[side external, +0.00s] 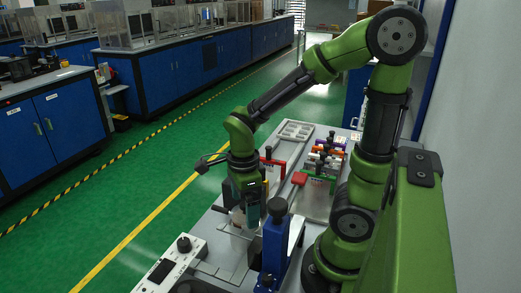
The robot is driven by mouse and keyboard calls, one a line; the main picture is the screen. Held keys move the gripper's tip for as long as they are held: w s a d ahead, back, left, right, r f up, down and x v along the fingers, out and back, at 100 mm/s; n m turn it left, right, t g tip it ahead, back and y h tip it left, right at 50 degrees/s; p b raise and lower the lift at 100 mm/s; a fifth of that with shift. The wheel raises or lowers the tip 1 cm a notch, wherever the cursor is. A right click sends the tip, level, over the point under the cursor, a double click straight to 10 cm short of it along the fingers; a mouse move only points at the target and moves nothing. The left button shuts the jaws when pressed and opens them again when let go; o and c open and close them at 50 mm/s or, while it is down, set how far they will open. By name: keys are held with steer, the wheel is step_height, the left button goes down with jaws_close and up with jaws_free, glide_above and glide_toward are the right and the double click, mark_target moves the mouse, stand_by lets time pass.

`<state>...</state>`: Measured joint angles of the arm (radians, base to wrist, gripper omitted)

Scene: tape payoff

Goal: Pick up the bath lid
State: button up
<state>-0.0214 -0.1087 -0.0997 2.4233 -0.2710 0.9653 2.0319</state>
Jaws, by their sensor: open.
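My gripper (243,218) points down over the near part of the grey work table, left of the blue stand. Its jaws are open, though the fingers are small and dark in this view. A pale, whitish piece (237,217) shows right at the gripper's lower end. I cannot tell whether it is part of my gripper or something standing behind it. I cannot make out the bath lid for certain; my forearm and gripper hide part of the table there.
A blue stand with a black knob (274,245) is close right of my gripper. A white control box (168,270) is at the front left. Behind are a red-handled piece (272,166), a red block (299,179), several coloured holders (322,158) and a pale tray (296,130).

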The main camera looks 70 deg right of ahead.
steer(key=shift+f, duration=0.5)
steer(key=shift+c, duration=0.2)
steer(key=c, duration=1)
steer(key=shift+r, duration=0.15)
